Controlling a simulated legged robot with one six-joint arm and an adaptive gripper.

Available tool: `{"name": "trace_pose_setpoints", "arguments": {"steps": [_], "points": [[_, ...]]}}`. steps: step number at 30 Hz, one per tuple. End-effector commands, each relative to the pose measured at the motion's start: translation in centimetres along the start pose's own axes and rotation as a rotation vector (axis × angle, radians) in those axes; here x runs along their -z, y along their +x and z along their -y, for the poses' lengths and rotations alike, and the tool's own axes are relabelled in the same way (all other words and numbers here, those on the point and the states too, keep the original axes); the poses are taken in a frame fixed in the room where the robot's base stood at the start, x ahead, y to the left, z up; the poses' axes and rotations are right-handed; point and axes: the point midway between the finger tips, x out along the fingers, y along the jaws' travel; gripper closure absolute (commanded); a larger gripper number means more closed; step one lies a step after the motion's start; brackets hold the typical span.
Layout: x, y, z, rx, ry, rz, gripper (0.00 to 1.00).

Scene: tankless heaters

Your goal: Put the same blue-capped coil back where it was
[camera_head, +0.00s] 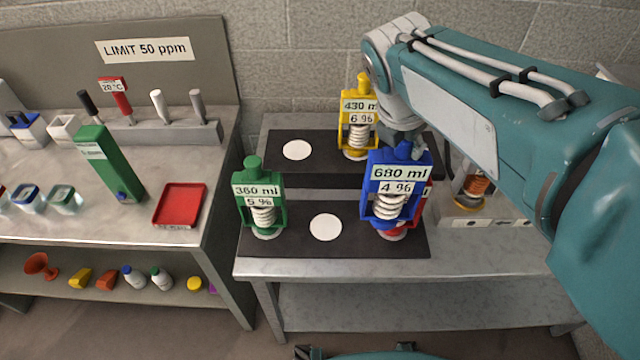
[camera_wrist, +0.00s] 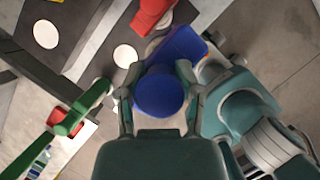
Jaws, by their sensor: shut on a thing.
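The blue-capped coil (camera_head: 397,191) has a blue frame, white windings and a label reading 680 ml, 4 %. In the head view my arm partly hides the gripper above the cap. Bare white discs show on the front mat (camera_head: 325,227) and the rear mat (camera_head: 297,150).
A green coil (camera_head: 260,205) stands left on the front mat. A yellow coil (camera_head: 357,125) stands on the rear mat. A red item (camera_head: 425,206) is close behind the blue coil, mostly hidden. An orange-wound coil (camera_head: 472,187) is at right. A red tray (camera_head: 180,204) lies on the left bench.

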Motion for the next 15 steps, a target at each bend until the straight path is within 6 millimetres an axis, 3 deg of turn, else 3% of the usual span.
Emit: {"name": "trace_pose_setpoints", "arguments": {"steps": [9,15], "points": [[3.4,1.4,-6.3,0.007,-0.013,0.008,1.0],[5.0,3.6,-9.2,0.007,-0.01,0.005,1.0]]}}
